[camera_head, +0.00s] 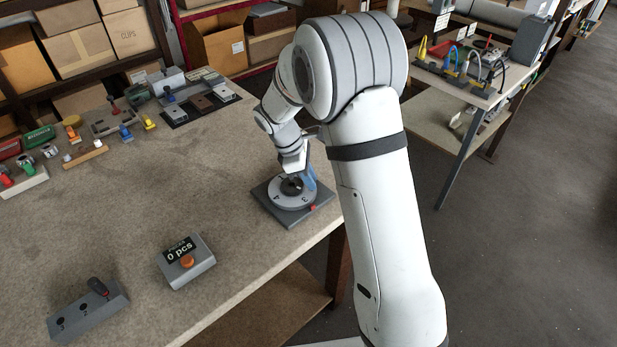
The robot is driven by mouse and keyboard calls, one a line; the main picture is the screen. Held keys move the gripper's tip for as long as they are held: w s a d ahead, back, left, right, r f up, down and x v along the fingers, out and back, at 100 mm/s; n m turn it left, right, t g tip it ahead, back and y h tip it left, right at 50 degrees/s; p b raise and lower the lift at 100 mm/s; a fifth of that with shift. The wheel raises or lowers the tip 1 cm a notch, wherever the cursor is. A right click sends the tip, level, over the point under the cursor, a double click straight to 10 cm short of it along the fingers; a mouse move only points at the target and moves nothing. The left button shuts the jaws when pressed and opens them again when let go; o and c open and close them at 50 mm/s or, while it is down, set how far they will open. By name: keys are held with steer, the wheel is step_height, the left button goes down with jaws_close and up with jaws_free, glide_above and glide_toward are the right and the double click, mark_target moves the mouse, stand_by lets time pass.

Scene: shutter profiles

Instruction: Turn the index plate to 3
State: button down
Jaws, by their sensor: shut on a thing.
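The index plate (289,201) is a light round disc with dark numerals, on a dark square base (271,208) near the table's right edge. A small red marker (313,208) sits on the base at the plate's front right. A numeral that looks like 3 faces the side near the marker, and another that looks like 4 lies to its left. My gripper (292,182) points down over the plate's middle and is shut on its dark central part. A blue piece (309,180) stands at the plate's right. The gripper's fingers are small and partly hidden by my arm.
A counter box reading 0 pcs (186,262) and a grey block with a dark lever (88,309) stand on the front left of the table (150,205). Several small parts and fixtures lie at the back left. The table's middle is clear.

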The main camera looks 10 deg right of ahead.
stand_by(0.3)
steer(key=c, duration=1.3)
jaws_free()
steer(key=v, duration=0.7)
steer(key=shift+a+r+b, duration=0.2)
steer(key=shift+r+b, duration=0.1)
steer(key=shift+r, duration=0.05)
